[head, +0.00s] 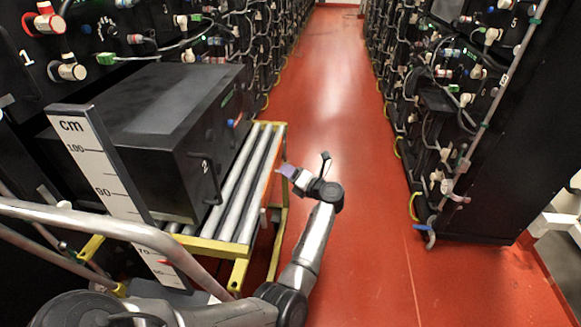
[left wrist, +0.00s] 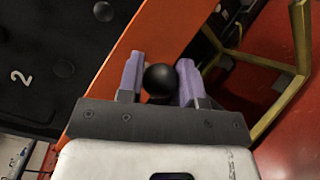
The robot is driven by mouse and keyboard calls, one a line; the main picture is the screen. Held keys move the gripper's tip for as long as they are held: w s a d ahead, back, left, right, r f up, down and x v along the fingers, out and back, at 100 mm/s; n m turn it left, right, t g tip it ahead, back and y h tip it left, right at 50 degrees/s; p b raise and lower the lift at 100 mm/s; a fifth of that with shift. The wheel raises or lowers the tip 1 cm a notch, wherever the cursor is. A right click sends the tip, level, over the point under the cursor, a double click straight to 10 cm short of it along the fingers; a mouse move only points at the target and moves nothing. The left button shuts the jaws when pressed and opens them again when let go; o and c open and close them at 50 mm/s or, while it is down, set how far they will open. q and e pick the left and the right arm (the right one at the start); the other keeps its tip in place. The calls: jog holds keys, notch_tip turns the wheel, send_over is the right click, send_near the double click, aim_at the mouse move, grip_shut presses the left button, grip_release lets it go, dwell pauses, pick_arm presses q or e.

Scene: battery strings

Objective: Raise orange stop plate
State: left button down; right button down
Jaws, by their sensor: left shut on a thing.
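The orange stop plate (head: 267,172) is a narrow strip along the aisle side of the roller cart in the head view. In the left wrist view the orange plate (left wrist: 118,58) runs as a broad slanted band behind my fingers. My left gripper (head: 283,171) is at the plate's outer side. In the left wrist view its purple fingers (left wrist: 158,75) are shut on a round black knob (left wrist: 159,80), one finger on each side. How the knob joins the plate is hidden. My right gripper is not in view.
A black battery box (head: 150,135), marked 2, lies on the cart's rollers (head: 243,190). A yellow frame (head: 225,248) carries the rollers. A cm scale (head: 105,185) and a metal handrail (head: 90,222) stand in front. The red aisle floor (head: 345,120) is clear between the racks.

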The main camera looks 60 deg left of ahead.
pick_arm(q)
jog(key=shift+r, duration=0.8)
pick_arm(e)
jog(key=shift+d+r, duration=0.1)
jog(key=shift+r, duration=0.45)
pick_arm(q)
jog(key=shift+r, duration=0.15)
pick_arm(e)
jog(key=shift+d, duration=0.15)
pick_arm(q)
jog(key=c, duration=1.2)
grip_release()
jog(key=shift+c, duration=0.2)
jog(key=o, duration=0.5)
jog(key=shift+c, duration=0.2)
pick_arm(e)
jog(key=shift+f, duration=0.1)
